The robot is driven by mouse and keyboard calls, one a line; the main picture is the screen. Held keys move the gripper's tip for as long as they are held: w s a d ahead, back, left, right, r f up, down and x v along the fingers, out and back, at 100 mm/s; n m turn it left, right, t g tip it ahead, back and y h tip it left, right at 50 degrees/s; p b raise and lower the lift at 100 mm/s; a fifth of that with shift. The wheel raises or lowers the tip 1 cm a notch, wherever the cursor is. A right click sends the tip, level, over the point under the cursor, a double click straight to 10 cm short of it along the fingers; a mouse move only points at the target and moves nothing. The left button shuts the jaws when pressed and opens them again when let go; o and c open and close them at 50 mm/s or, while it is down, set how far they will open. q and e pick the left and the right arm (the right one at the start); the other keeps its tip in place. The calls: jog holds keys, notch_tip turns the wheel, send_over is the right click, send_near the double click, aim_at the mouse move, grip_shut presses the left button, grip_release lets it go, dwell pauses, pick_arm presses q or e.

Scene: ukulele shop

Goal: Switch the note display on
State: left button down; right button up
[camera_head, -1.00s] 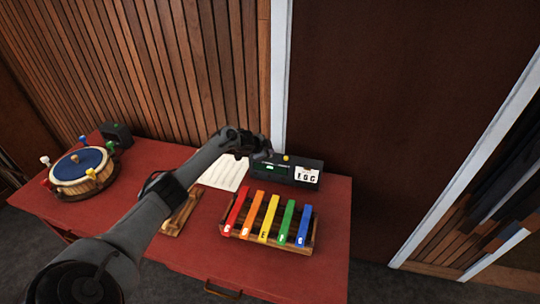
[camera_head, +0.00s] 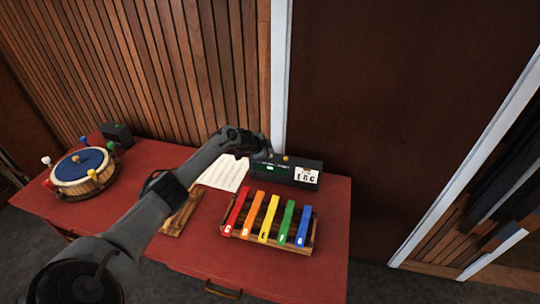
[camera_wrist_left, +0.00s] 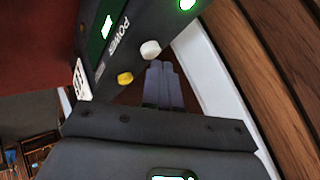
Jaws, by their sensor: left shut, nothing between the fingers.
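The note display (camera_head: 309,185) is a dark box at the back right of the red table, with a small lit green screen (camera_head: 271,168), a white letter card and a yellow knob on top. In the left wrist view its face (camera_wrist_left: 140,28) shows the word POWER, a lit green panel and a green light. A white button (camera_wrist_left: 150,49) and a yellow button (camera_wrist_left: 125,78) stick out from its top. My left gripper (camera_head: 264,152) is over the box's left end. In the wrist view its shut, empty fingers (camera_wrist_left: 158,66) are close to the white button; I cannot tell if they touch it. My right gripper is out of view.
A rack of coloured bars (camera_head: 267,238) stands in front of the display. A blue-topped drum (camera_head: 83,171) and a small dark box (camera_head: 117,134) are at the left. A wall stands behind.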

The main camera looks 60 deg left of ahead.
pick_arm(q)
jog(key=shift+r+p, duration=2.8)
jog(key=shift+r, duration=0.25)
